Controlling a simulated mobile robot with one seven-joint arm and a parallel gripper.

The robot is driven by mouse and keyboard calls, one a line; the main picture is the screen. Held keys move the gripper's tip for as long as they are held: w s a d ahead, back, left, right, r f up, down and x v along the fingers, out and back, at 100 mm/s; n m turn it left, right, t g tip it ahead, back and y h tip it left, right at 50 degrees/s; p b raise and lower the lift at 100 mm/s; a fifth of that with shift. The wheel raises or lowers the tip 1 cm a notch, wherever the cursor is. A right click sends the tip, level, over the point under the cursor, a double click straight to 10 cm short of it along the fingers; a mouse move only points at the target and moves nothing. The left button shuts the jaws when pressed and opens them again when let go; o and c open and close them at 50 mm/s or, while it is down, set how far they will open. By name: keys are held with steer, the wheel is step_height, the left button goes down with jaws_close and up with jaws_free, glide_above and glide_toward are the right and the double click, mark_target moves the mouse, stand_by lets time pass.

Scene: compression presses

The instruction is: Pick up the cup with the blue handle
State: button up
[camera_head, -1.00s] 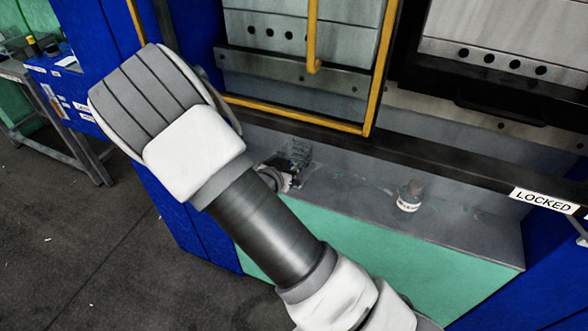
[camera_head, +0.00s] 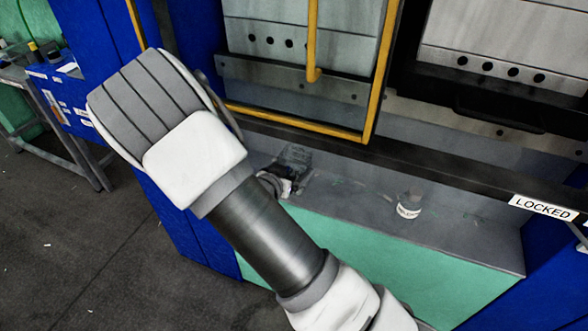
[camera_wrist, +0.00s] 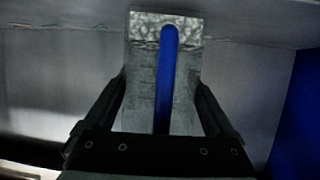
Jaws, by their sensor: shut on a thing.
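The cup is a clear, greyish vessel. In the wrist view the cup (camera_wrist: 145,75) fills the space between the fingers, with its straight blue handle (camera_wrist: 167,80) facing the camera. My gripper (camera_wrist: 162,95) is shut on the cup, one finger on each side. In the head view the cup (camera_head: 296,156) shows small above the grey ledge, and my gripper (camera_head: 284,182) is partly hidden behind my arm. I cannot tell whether the cup's base touches the ledge.
A small jar with a white label (camera_head: 409,203) stands on the grey ledge (camera_head: 460,228) to the right. A yellow frame (camera_head: 290,118) and dark rail cross above the ledge. A "LOCKED" sign (camera_head: 543,206) is at the right. Blue posts flank the press.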

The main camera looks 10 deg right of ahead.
steer(key=shift+r+p, duration=0.9)
steer(key=shift+r, duration=2.35)
steer(key=s+a+p, duration=0.2)
steer(key=s+a, duration=0.9)
steer(key=s, duration=0.5)
steer(key=shift+a, duration=0.3)
steer(key=n+t+y+p, duration=0.2)
steer(key=n+y, duration=0.2)
glide_toward(281, 154)
steer(key=w, duration=0.3)
steer(key=shift+n+t+y, duration=0.4)
steer(key=shift+n+y, duration=0.2)
steer(key=shift+y, duration=0.2)
steer(key=w+d, duration=0.1)
steer(key=w+d+f, duration=0.1)
steer(key=d, duration=0.1)
steer(key=shift+w+f, duration=0.2)
steer(key=d+f+n+y, duration=0.1)
steer(key=w+d+f+n+y+p, duration=0.1)
steer(key=d, duration=0.1)
steer(key=shift+f, duration=0.2)
steer(key=shift+s+d+f+n+t+y, duration=0.15)
steer(key=shift+s+f+n+t+y, duration=0.15)
steer(key=shift+f+n+y, duration=0.3)
steer(key=shift+r, duration=0.2)
